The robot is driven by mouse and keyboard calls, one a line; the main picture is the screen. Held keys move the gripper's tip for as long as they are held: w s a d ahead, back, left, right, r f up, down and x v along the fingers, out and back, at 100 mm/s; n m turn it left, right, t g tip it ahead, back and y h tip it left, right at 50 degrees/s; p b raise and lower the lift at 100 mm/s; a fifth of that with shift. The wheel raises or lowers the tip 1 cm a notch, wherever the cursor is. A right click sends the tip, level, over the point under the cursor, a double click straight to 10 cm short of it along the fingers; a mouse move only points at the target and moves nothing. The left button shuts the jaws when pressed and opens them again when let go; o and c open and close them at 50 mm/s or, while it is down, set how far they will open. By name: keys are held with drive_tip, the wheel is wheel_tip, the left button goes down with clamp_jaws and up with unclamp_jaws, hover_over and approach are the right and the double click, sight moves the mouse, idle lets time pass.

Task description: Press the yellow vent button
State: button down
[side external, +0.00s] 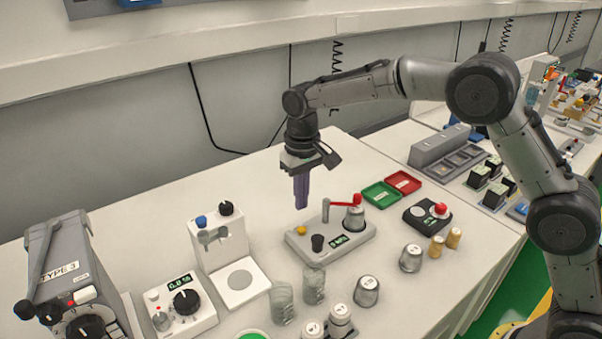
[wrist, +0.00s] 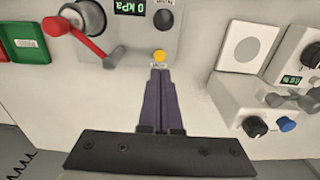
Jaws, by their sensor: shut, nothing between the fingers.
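The yellow vent button (side external: 301,230) sits at the left end of a grey device (side external: 352,246) that also carries a black knob, a small display and a red-handled lever (side external: 343,201). In the wrist view the yellow button (wrist: 159,56) is just beyond my fingertips, and the display reads "0 kPa". My gripper (side external: 301,206) points down with its purple fingers together and nothing between them. In the side view its tips are above and close to the button. In the wrist view the closed fingers (wrist: 160,72) line up with the button. I cannot tell whether they touch it.
A white stand (side external: 222,245) and a dial box (side external: 180,305) stand to the left. Glass beakers (side external: 283,303) and metal cups (side external: 366,291) are in front. Green (side external: 381,194) and red (side external: 403,182) trays lie behind to the right, near a black box with a red button (side external: 427,216).

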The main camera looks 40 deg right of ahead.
wheel_tip(320, 180, up, 7)
idle(0.3)
drive_tip(key=shift+w+f, duration=0.1)
drive_tip(key=shift+f, duration=0.05)
drive_tip(key=s+d+r+m+t, duration=0.1)
drive_tip(key=s+d+r+t, duration=0.1)
drive_tip(key=s+d+r, duration=0.45)
drive_tip(key=s+d+r+t, duration=0.2)
drive_tip(key=s+d+r, duration=0.1)
drive_tip(key=s+r, duration=0.55)
drive_tip(key=s+d+f+t, duration=0.1)
drive_tip(key=s+d, duration=0.1)
drive_tip(key=s, duration=0.4)
drive_tip(key=s+d+f, duration=0.1)
drive_tip(key=s+f, duration=0.1)
drive_tip(key=s, duration=0.5)
drive_tip(key=s+d+f+n, duration=0.1)
drive_tip(key=s+f, duration=0.5)
drive_tip(key=f, duration=0.2)
drive_tip(key=shift+f, duration=0.25)
